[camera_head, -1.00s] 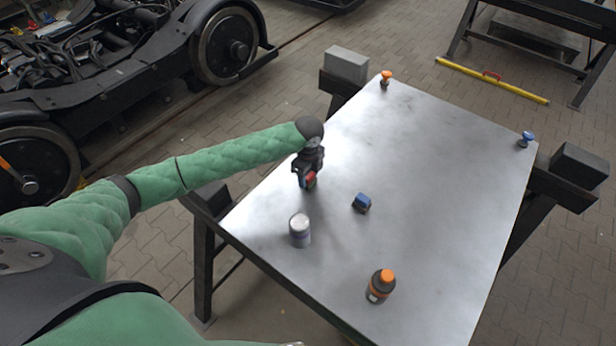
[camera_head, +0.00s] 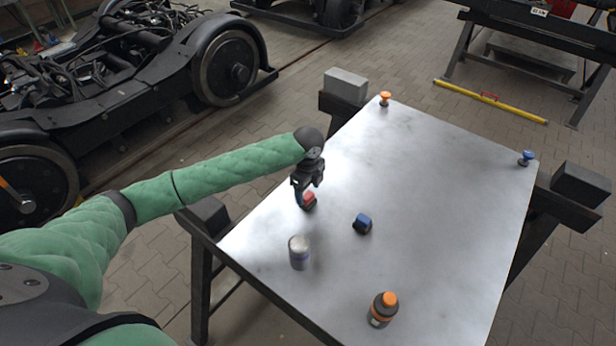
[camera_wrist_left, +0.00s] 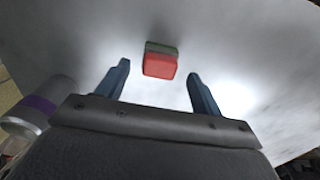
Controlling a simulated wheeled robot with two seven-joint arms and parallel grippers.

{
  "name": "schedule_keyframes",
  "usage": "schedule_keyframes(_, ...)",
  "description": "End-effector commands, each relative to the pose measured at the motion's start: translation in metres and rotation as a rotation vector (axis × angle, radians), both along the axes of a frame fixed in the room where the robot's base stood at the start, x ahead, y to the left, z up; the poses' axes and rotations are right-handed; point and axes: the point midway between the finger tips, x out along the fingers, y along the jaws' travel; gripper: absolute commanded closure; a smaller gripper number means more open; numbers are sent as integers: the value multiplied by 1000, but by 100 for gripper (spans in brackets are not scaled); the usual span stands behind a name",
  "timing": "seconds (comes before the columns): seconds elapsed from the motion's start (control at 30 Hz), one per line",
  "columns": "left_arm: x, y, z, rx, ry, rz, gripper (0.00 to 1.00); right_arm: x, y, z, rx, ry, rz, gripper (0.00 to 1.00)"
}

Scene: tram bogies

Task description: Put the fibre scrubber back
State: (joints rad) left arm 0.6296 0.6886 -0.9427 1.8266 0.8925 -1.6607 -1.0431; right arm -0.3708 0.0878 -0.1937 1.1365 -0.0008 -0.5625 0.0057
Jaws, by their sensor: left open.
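A small block with a red face and a dark green layer, looking like a scrubber (camera_head: 309,202), lies on the metal table (camera_head: 430,190). In the left wrist view this scrubber (camera_wrist_left: 160,65) is ahead, between the lines of the two blue fingers. My left gripper (camera_head: 303,197) is open and empty over the table, right by the scrubber, and partly hides it in the head view. In the left wrist view the fingers (camera_wrist_left: 158,72) stand apart on either side, with no visible contact. My right gripper is not in view.
A blue and dark block (camera_head: 362,224) lies to the right. An orange knob (camera_head: 385,98) and a blue knob (camera_head: 526,158) are at far corners.

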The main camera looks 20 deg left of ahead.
Motion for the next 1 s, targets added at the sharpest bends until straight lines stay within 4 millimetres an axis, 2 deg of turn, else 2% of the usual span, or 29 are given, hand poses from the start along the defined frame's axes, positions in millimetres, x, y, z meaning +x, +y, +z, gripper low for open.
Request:
schedule_keyframes(0.3,1,0,50,-1,-2,0,33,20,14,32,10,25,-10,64)
schedule_keyframes(0.5,0,0,75,0,0,0,33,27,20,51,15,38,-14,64)
schedule_keyframes(0.7,0,0,86,0,0,0,33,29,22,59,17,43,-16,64)
schedule_keyframes(1.0,0,0,87,0,1,0,33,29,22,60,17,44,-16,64)
